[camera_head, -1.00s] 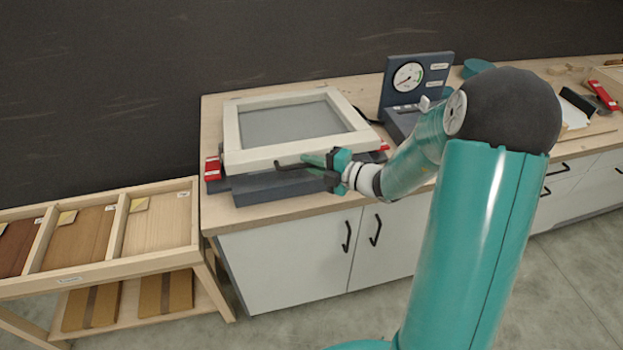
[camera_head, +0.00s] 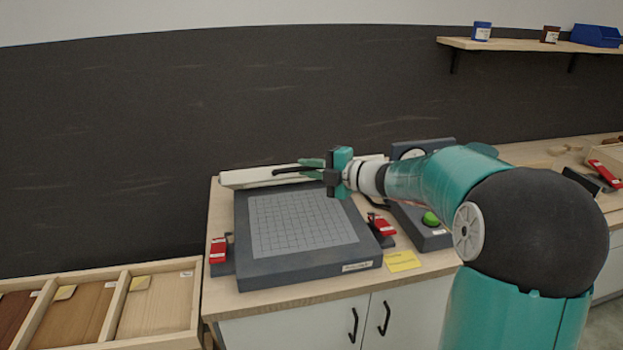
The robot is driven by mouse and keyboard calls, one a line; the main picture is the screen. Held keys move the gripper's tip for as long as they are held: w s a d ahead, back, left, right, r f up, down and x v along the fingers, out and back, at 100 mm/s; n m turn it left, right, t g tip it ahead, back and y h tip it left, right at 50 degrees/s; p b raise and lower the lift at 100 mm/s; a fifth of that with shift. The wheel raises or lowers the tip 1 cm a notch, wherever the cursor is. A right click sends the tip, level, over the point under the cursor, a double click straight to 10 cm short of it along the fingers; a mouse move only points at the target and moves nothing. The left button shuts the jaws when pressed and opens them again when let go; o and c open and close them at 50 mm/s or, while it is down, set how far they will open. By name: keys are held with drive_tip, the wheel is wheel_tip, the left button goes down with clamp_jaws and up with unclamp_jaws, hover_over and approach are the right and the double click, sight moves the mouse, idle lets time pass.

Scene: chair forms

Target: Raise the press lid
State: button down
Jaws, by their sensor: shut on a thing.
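The press lid (camera_head: 248,178) is a cream frame, raised and seen nearly edge-on behind the press base (camera_head: 300,266). The base is a dark grey block with a gridded grey bed (camera_head: 300,222), now uncovered. A dark handle (camera_head: 285,171) sticks out at the lid's edge. My gripper (camera_head: 322,170) is shut on this handle, above the far part of the bed. The fingers hide part of the handle, and my gripper and arm cover part of the lid's right side.
Red clamps stand at the base's left (camera_head: 218,250) and right (camera_head: 382,226). A dark gauge box with a green button (camera_head: 430,218) stands right, partly behind my arm. A divided wooden tray (camera_head: 110,305) is at lower left. A wall shelf (camera_head: 530,45) hangs upper right.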

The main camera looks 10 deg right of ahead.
drive_tip(key=shift+a, duration=0.15)
drive_tip(key=c, duration=1.5)
unclamp_jaws()
drive_tip(key=shift+o, duration=0.2)
drive_tip(key=shift+d+f, duration=0.1)
drive_tip(key=shift+d, duration=0.15)
